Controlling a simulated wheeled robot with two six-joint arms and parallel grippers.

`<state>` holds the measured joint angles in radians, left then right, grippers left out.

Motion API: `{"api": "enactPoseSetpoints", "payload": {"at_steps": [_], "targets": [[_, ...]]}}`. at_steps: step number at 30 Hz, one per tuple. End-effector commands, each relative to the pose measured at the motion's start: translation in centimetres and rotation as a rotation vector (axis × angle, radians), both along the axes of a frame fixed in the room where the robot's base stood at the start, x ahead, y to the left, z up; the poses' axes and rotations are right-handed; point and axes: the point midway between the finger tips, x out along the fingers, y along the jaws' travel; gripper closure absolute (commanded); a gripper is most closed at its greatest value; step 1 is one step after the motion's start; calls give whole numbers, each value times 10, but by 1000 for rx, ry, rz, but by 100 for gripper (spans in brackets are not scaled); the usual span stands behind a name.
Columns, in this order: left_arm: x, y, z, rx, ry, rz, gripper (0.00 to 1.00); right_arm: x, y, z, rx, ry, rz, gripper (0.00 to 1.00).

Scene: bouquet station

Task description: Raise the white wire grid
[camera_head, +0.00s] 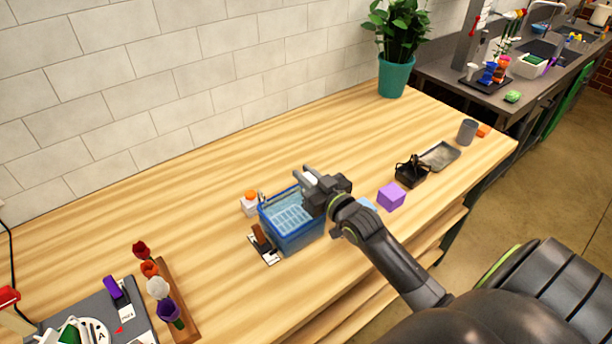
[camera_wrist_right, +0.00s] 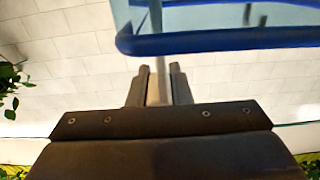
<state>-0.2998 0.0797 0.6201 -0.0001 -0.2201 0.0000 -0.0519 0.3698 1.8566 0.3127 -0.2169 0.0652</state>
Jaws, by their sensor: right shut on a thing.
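The white wire grid (camera_head: 290,217) shows inside a blue see-through tub (camera_head: 293,242) on the wooden counter in the head view. My right gripper (camera_head: 314,180) is at the tub's upper right rim. In the right wrist view its two fingers (camera_wrist_right: 158,82) are closed on a slim white upright bar, which I take to be the grid's handle. The tub's blue rim (camera_wrist_right: 220,40) shows just beyond the fingertips. My gripper hides the tub's right corner in the head view. I cannot tell whether the grid is off the tub's floor. My left gripper is not in view.
A white jar with an orange lid (camera_head: 250,203) stands behind the tub. A card with a brown item (camera_head: 265,247) lies left of it. A purple block (camera_head: 391,196), black basket (camera_head: 411,174) and grey tray (camera_head: 440,156) are rightward. A flower rack (camera_head: 178,300) is front left.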

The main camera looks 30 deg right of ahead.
Motion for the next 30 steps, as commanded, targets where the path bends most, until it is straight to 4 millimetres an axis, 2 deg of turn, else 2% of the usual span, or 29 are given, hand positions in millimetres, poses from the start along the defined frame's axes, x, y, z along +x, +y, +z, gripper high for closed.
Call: {"api": "enactPoseSetpoints", "payload": {"at_steps": [1,10,23,24,28,30], "targets": [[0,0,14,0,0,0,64,0,0,15,-1,0,1,100],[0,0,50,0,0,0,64,0,0,54,-2,-1,1,100],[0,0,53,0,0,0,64,1,1,62,-2,-11,3,100],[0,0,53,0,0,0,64,1,1,62,-2,-11,3,77],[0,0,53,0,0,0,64,1,1,61,-1,-7,2,60],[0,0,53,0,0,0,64,1,1,60,-2,-6,2,60]]}}
